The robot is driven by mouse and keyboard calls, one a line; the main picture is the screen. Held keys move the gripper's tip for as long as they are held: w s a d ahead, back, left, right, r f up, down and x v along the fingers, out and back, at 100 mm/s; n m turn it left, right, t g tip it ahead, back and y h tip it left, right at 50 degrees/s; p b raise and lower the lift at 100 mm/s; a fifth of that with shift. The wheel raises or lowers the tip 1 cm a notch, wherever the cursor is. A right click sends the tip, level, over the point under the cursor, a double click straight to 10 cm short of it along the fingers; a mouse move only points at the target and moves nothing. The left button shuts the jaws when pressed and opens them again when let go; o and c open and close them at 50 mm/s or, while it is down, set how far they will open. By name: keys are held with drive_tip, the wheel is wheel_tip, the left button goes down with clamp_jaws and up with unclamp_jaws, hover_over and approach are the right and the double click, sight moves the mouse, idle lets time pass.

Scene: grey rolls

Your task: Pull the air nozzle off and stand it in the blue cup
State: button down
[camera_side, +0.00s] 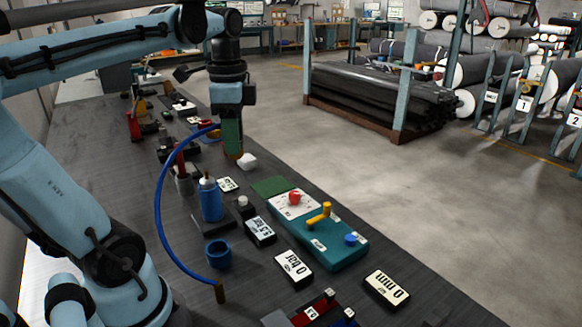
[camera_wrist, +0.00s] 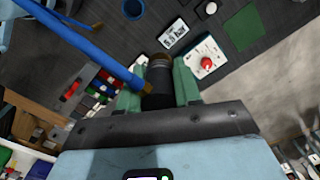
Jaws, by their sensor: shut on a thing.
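My gripper (camera_side: 233,150) hangs over the far half of the bench, pointing down. In the wrist view its two green fingers (camera_wrist: 158,82) are shut on a dark cylinder with a brownish tip, which looks like the air nozzle (camera_wrist: 158,78). A blue hose (camera_side: 160,190) arcs from beside the fingers down to a brass-coloured end (camera_side: 220,292) near the front. In the wrist view the hose (camera_wrist: 85,45) ends close to the left finger; whether it joins the nozzle is hidden. The blue cup (camera_side: 217,258) stands upright on the bench, well nearer the camera than my gripper; it also shows in the wrist view (camera_wrist: 133,16).
A blue bottle (camera_side: 210,204) stands between my gripper and the cup. A teal box (camera_side: 335,255) with a yellow handle, a white panel with a red knob (camera_side: 294,199) and several label blocks lie to the right. Tools crowd the far bench.

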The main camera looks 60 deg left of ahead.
drive_tip(key=shift+f, duration=2.5)
drive_tip(key=s+d+f, duration=0.1)
drive_tip(key=s+f, duration=0.5)
drive_tip(key=s, duration=0.1)
drive_tip(key=shift+d+f, duration=0.35)
drive_tip(key=shift+f, duration=0.05)
drive_tip(key=shift+s, duration=0.1)
drive_tip(key=shift+f, duration=2.9)
drive_tip(key=shift+f, duration=0.15)
drive_tip(key=shift+f, duration=0.35)
drive_tip(key=shift+f, duration=0.65)
